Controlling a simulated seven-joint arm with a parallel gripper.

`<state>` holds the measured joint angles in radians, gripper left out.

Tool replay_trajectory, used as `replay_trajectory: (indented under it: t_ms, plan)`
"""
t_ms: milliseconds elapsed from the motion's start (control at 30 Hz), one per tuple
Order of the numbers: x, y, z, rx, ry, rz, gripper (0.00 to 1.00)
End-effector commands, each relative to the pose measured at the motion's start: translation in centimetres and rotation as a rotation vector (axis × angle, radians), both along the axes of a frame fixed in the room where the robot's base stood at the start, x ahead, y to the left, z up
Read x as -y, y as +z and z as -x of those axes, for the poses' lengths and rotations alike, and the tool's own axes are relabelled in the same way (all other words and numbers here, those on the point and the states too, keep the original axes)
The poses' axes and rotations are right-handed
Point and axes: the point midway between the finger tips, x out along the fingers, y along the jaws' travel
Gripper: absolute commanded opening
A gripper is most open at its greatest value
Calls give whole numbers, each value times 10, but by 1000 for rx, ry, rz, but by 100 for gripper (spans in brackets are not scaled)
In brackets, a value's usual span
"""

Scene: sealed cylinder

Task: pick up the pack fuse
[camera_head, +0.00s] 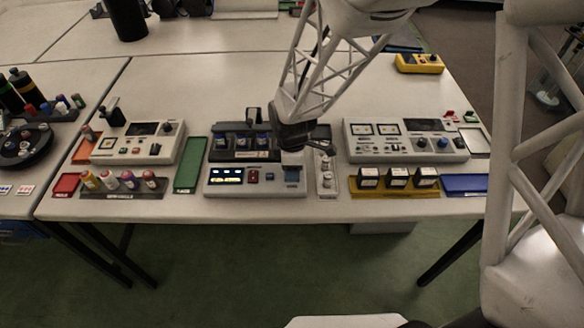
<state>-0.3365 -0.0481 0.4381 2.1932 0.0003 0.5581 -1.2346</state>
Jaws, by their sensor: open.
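I cannot surely pick out the pack fuse at this size. A narrow grey tray (325,192) right of the middle console holds a few small pale, silvery pieces (327,178) that may be fuses. My gripper (320,146) is dark and open, and comes down from the top. It hangs over the back right of the middle console (230,188), close behind the narrow tray. It hides part of the console's rear and of the tray's far end. I see nothing held in it, though its fingertips are small and dark here.
A black rack (240,156) stands behind the middle console. A yellow rack (390,190) with several dark blocks and a right console (405,152) stand to the right. A green tray (190,165) and a left console (140,150) lie left. The table's front strip is clear.

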Motion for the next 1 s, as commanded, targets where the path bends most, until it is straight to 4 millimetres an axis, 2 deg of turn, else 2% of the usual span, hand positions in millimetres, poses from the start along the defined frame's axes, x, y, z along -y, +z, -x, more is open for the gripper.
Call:
replay_trajectory:
  t_ms: [333, 700, 1000]
  plan:
    - [0, 0, 0, 0, 0, 0, 57]
    - [0, 0, 0, 0, 0, 0, 4]
    - [0, 1, 0, 0, 0, 0, 3]
